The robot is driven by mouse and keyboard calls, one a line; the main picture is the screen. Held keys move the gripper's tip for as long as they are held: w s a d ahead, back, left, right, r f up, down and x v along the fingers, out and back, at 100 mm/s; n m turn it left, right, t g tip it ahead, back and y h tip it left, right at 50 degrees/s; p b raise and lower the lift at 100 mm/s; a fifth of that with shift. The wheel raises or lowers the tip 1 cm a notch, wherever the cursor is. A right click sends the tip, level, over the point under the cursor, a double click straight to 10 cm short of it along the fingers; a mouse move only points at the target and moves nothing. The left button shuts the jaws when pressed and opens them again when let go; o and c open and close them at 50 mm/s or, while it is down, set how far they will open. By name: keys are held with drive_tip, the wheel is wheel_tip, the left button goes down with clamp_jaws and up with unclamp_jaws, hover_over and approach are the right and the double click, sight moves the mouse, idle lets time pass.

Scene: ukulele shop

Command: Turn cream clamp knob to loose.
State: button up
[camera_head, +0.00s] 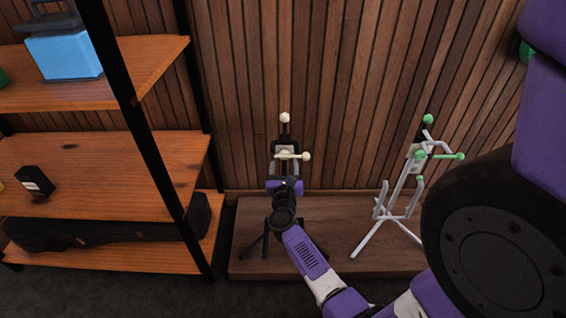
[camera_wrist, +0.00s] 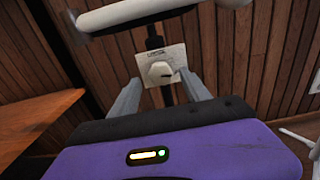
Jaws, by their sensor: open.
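The cream clamp knob (camera_wrist: 160,72) sits on a pale label plate (camera_wrist: 176,55) on the black stand, centred in the wrist view. A dark mark shows at its right side; the small lettering above it is unclear. My gripper (camera_wrist: 162,88) is open, with one grey finger on each side of the knob in the picture. I cannot tell whether they touch it. In the head view my gripper (camera_head: 285,180) is in front of the black stand (camera_head: 285,143), below its cream-tipped arms (camera_head: 291,156), and the knob is hidden.
A white stand with green tips (camera_head: 410,180) is to the right on the same wooden platform (camera_head: 332,222). Wooden shelves (camera_head: 98,170) with a black frame stand at left. A slatted wall (camera_head: 240,90) is close behind. A cream bar (camera_wrist: 145,12) crosses above the knob.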

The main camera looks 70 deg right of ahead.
drive_tip(key=shift+x, duration=0.75)
clamp_jaws()
drive_tip(key=shift+n, duration=0.3)
drive_tip(key=n+p, duration=0.8)
drive_tip(key=n, duration=1.1)
drive_tip(key=shift+s+r, duration=0.1)
drive_tip(key=shift+s, duration=0.05)
drive_tip(key=shift+n, duration=0.3)
